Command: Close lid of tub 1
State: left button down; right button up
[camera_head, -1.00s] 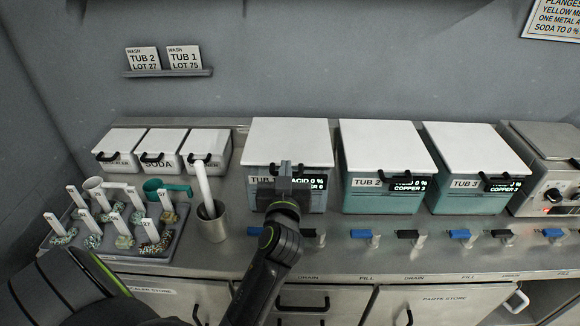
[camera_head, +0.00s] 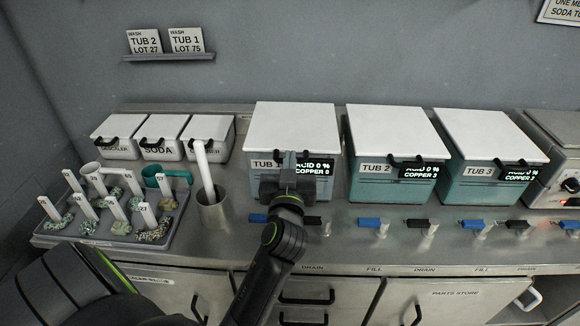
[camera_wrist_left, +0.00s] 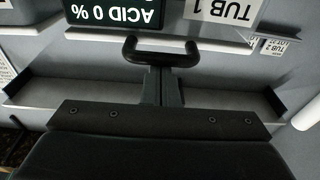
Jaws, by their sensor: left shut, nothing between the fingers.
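My left gripper (camera_head: 290,160) is shut and empty at the front of tub 1, by the lid's front edge. In the left wrist view, the black lid handle (camera_wrist_left: 160,50) is right at the tips of the shut fingers (camera_wrist_left: 162,88); I cannot tell whether they touch. My right gripper is out of view.
Tub 2 (camera_head: 375,190) and tub 3 (camera_head: 475,190) stand to the right, lids down. A metal cup (camera_head: 212,214) with a white rod is left of tub 1. A sample tray (camera_head: 90,238) lies farther left. Blue and black valve handles (camera_head: 370,223) line the counter front.

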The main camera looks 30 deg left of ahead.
jog(key=shift+a+f+b, duration=0.15)
jog(key=shift+f+b, duration=0.3)
jog(key=shift+f, duration=0.5)
